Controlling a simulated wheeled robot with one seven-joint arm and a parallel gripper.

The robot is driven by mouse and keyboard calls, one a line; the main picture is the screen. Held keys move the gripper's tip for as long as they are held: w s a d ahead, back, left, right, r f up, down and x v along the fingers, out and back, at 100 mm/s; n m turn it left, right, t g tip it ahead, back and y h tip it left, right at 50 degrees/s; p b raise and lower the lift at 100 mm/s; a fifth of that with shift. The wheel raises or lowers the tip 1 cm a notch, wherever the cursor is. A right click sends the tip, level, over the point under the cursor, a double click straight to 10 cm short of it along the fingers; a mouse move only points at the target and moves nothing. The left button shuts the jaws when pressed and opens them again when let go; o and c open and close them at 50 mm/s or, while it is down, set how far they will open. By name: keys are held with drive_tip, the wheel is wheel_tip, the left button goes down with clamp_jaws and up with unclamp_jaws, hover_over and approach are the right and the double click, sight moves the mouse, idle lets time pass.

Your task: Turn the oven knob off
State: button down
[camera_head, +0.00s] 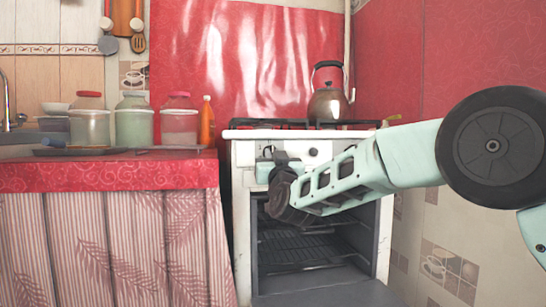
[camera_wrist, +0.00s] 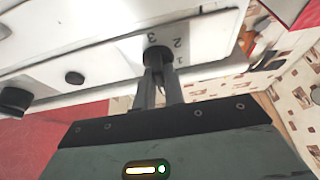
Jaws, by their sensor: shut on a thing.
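The white stove (camera_head: 243,200) stands at the middle, with its oven open and its front panel facing me. My gripper (camera_head: 266,163) is at the left part of that panel and hides what it holds there in the head view. In the wrist view my gripper (camera_wrist: 158,78) has both fingers closed on a dark round knob (camera_wrist: 157,54). The knob's pointer direction cannot be told.
Other dark knobs (camera_wrist: 75,77) sit along the panel. The oven door (camera_head: 325,294) hangs open below my arm. A kettle (camera_head: 328,103) stands on the stove top. The left counter (camera_head: 110,172) holds several jars. A tiled wall is close on the right.

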drive_tip(key=c, duration=1.5)
unclamp_jaws()
drive_tip(key=shift+s, duration=0.1)
drive_tip(key=p+v, duration=0.5)
drive_tip(key=v, duration=1.2)
drive_tip(key=shift+s+f, duration=0.1)
drive_tip(key=shift+s, duration=0.05)
